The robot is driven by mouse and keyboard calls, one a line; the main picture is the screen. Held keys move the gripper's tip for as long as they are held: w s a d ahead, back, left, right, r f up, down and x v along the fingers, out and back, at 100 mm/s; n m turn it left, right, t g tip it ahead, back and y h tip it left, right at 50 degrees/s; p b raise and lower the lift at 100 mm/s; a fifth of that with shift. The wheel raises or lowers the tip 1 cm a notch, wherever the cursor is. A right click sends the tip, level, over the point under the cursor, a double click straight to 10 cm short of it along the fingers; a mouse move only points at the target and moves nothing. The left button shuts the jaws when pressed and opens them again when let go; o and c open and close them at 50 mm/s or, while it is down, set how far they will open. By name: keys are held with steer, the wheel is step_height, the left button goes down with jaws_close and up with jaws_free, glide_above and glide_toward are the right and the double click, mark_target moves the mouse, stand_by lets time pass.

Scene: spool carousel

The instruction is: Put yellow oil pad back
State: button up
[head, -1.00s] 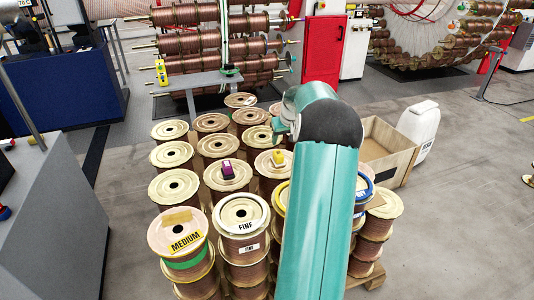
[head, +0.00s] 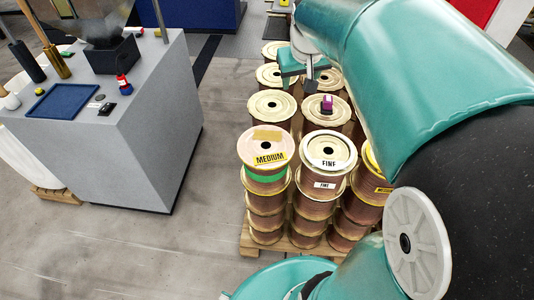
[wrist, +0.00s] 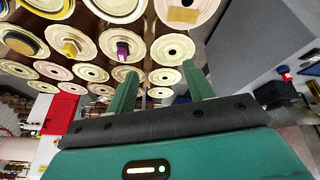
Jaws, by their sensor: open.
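The yellow oil pad, a small yellow block (wrist: 69,48), sits on top of a wooden spool flange at the upper left of the wrist view. In the head view it is hidden behind my arm. My gripper (wrist: 160,70) is open and empty, its two green fingers apart with spools seen beyond them. In the head view my gripper (head: 308,70) is partly seen above the spool rows, and its fingers are hard to make out. A purple block (head: 327,104) rests on another spool. It also shows in the wrist view (wrist: 123,50), right of the yellow one.
Copper spools stand in stacked rows on a pallet (head: 262,246), with labelled MEDIUM (head: 266,148) and FINE (head: 326,148) spools in front. Floor between is clear.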

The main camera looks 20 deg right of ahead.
steer(key=s+a+f+n+t+y, duration=0.1)
steer(key=s+a+f+n+y, duration=0.1)
steer(key=s+a, duration=1.4)
steer(key=shift+s+f, duration=0.15)
steer(key=shift+f, duration=0.25)
steer(key=shift+d, duration=0.1)
